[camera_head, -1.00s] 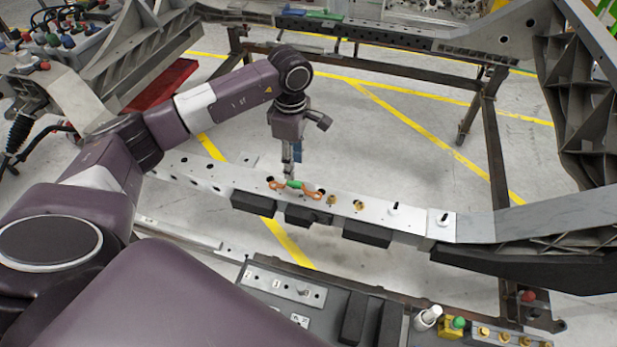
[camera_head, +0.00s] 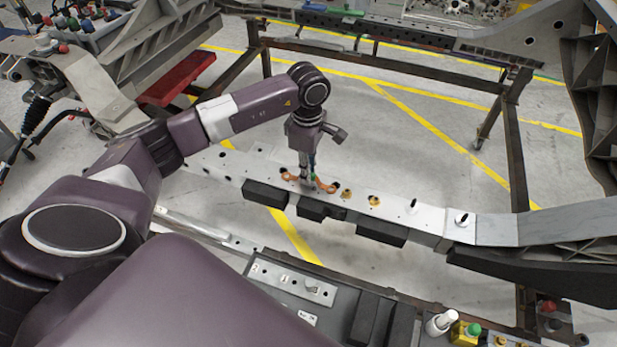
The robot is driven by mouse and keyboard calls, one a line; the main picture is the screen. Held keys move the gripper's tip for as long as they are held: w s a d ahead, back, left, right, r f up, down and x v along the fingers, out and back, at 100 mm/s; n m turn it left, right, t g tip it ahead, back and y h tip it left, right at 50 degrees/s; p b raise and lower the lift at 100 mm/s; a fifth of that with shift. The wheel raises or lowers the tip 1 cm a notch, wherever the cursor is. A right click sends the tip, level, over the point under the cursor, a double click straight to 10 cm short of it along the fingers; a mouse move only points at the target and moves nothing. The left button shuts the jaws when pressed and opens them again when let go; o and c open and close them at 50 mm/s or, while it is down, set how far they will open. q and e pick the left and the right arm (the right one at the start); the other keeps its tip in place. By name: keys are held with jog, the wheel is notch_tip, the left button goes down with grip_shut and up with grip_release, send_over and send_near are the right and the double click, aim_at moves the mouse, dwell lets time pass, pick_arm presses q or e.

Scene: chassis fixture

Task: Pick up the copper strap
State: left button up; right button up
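The copper strap (camera_head: 327,187) lies on the light metal beam (camera_head: 400,206) of the chassis fixture. Its orange ends show on both sides of my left gripper (camera_head: 308,181). Its green middle is mostly hidden by the gripper. My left gripper points straight down with its fingertips at the strap's middle, at or very near the beam's top. The fingers are too small and overlapped to tell whether they are open or shut on the strap. My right gripper is not in view.
Brass fittings (camera_head: 374,201) sit on the beam just right of the strap. Black blocks (camera_head: 381,230) line the beam's near side. A bench with small parts (camera_head: 440,321) is at the front. Open floor lies behind the beam.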

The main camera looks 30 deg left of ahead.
pick_arm(q)
grip_shut()
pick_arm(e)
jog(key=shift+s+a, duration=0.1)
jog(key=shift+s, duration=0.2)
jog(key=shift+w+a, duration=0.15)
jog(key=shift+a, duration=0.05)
